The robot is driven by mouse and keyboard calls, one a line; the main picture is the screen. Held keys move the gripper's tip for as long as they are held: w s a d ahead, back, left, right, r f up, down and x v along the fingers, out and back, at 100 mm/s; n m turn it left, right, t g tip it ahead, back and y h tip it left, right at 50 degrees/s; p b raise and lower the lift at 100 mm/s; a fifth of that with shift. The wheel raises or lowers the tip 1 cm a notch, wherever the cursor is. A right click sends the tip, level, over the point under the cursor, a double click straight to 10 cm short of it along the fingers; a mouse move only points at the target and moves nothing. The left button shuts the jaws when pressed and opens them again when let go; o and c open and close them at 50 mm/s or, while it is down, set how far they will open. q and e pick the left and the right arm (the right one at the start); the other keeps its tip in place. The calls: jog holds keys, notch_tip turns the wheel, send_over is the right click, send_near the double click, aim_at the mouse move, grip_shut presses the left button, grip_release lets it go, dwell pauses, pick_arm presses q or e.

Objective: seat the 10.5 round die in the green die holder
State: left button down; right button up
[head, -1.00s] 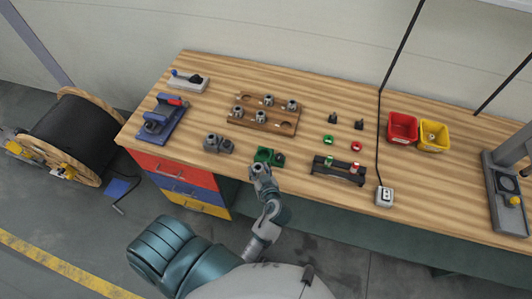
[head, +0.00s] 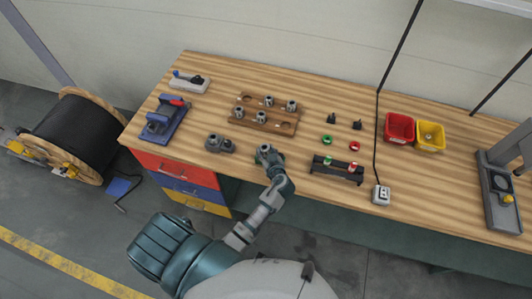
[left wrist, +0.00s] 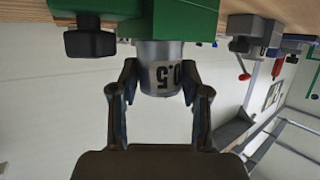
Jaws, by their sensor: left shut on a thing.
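My left gripper (head: 265,153) is over the green die holder near the bench's front edge and hides most of the holder in the head view. In the left wrist view, the gripper (left wrist: 160,84) is shut on a grey round die (left wrist: 160,66), one finger on each side. The die's dark marking reads "0.5" in part; the rest is turned out of sight. The die's far end meets the green die holder (left wrist: 185,18), beside a black knob (left wrist: 90,42). I cannot tell how deep the die sits in it. My right gripper is not in view.
A wooden board (head: 277,124) with several grey dies stands behind the holder. A grey holder (head: 219,144) is to the left, a black gauge stand (head: 338,172) to the right. Green (head: 327,140) and red (head: 355,146) rings lie behind the stand. Red (head: 399,128) and yellow (head: 430,137) bins are farther right.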

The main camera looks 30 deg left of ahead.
pick_arm(q)
jog(key=c, duration=0.7)
grip_release()
jog(key=shift+s+a+f, duration=0.1)
jog(key=shift+s+f, duration=0.05)
jog(key=shift+f, duration=0.35)
jog(key=shift+s+a+f, duration=0.1)
jog(key=shift+s+f, duration=0.05)
jog(key=shift+f, duration=0.3)
jog(key=shift+o, duration=0.5)
jog(key=shift+w+a, duration=0.1)
jog(key=shift+w, duration=0.2)
jog(key=shift+d+r, duration=0.3)
jog(key=shift+s+d+r, duration=0.1)
jog(key=shift+s+d, duration=0.1)
jog(key=shift+d, duration=0.1)
jog(key=b+v, duration=0.1)
jog(key=v, duration=1)
jog(key=shift+r+b, duration=0.25)
jog(key=shift+b, duration=0.05)
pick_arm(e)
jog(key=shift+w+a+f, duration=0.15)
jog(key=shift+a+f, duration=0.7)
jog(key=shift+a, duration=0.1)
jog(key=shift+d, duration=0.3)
